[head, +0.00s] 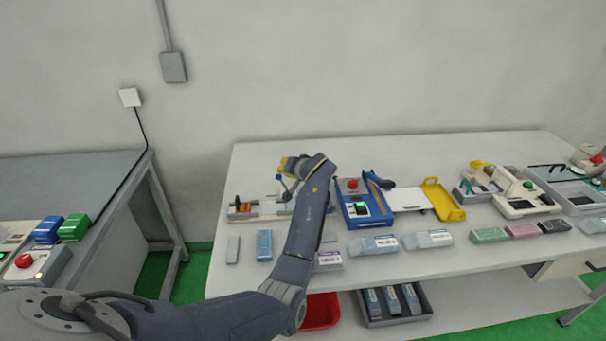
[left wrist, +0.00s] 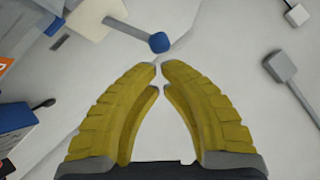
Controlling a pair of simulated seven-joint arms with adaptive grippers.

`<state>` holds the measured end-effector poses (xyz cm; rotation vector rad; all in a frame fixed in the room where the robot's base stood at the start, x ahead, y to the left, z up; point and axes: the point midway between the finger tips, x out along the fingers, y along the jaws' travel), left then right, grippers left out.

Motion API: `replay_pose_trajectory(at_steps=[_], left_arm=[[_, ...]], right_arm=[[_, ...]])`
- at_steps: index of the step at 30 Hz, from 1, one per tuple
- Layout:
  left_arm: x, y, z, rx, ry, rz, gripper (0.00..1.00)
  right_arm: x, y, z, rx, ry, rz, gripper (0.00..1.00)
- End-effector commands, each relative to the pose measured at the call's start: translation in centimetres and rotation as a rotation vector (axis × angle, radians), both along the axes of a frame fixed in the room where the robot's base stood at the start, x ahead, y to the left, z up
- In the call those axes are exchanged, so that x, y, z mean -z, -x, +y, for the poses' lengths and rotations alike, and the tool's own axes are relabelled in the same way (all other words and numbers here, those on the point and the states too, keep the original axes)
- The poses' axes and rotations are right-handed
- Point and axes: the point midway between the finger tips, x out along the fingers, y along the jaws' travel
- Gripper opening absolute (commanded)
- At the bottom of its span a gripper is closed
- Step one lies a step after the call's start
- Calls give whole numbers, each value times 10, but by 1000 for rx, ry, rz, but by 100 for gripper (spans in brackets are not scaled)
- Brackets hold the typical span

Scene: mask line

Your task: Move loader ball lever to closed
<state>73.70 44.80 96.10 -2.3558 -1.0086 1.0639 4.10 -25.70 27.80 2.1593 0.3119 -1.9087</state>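The loader (head: 262,211) stands at the left of the light table in the head view, a pale unit with an orange part at its left end. The ball appears just beyond my fingertips, with no clear contact. My left gripper (left wrist: 160,66) has yellow fingers whose tips are almost together, with nothing between them. In the head view the left gripper (head: 286,166) is above the loader, and my arm hides its right part. My right gripper is out of view.
A blue machine (head: 356,216) with a red button stands just right of my arm. Several packets, including a pale blue one (head: 373,245), lie along the front edge. A yellow frame (head: 445,204) lies further right. The wall (head: 290,70) is behind.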

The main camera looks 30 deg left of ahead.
Motion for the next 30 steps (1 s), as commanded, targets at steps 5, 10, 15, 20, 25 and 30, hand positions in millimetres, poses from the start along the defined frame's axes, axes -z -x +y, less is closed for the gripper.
replay_pose_trajectory(at_steps=[5,10,15,20,25,30], left_arm=[[-5,0,0,0,0,-1,0],[-11,0,-1,0,0,-1,0],[-15,0,0,0,0,-1,0],[-16,0,0,0,0,0,0],[-16,0,-1,0,0,0,0],[-22,5,-11,1,2,-3,0]], right_arm=[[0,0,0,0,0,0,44],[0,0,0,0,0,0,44],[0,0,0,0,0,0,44],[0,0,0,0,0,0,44],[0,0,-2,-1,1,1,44],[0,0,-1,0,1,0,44]])
